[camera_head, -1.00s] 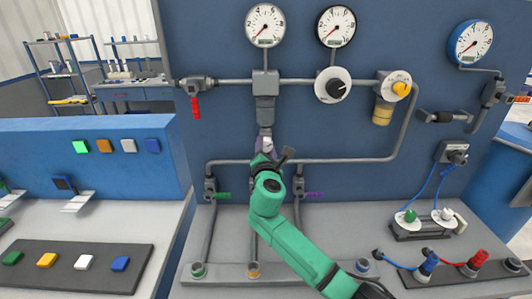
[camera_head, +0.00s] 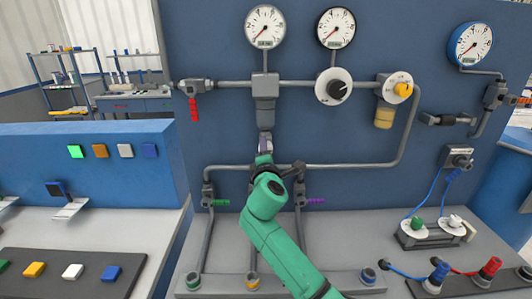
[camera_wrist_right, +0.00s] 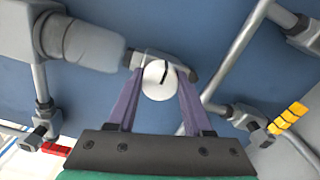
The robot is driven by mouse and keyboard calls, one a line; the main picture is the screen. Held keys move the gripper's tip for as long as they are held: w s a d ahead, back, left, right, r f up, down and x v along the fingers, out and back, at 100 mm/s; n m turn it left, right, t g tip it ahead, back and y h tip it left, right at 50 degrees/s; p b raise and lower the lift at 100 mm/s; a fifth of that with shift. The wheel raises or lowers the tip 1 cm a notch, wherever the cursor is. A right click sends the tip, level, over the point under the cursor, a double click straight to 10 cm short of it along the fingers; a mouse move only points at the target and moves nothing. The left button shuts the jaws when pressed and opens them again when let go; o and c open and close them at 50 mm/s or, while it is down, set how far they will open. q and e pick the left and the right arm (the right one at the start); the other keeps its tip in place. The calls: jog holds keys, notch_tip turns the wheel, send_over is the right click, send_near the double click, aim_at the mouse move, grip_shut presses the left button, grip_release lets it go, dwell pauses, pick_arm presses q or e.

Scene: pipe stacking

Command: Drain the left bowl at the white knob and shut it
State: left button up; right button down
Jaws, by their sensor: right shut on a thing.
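The left bowl (camera_head: 265,112) is a grey cylinder under the square block on the blue panel. It shows large at the upper left of the right wrist view (camera_wrist_right: 95,45). The white knob (camera_wrist_right: 157,82) is a round disc with a dark line on its face, at the bowl's lower end. My right gripper (camera_wrist_right: 160,86) has its purple fingers on either side of the knob and is shut on it. In the head view, my right gripper (camera_head: 265,146) is just below the bowl, and it hides the knob. My left gripper is in neither view.
A yellowish bowl (camera_head: 384,117) hangs to the right, under a yellow knob (camera_head: 403,90). A red-handled valve (camera_head: 194,106) is at left. Green (camera_head: 220,202) and purple (camera_head: 316,201) handles flank my arm below. Grey pipes cross the panel close to the gripper.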

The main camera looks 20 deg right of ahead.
dwell(0.3)
jog(key=shift+c, duration=1.5)
grip_release()
jog(key=b+v, duration=0.2)
jog(key=v, duration=1.2)
jog(key=shift+s, duration=0.25)
jog(key=shift+a+f, duration=0.1)
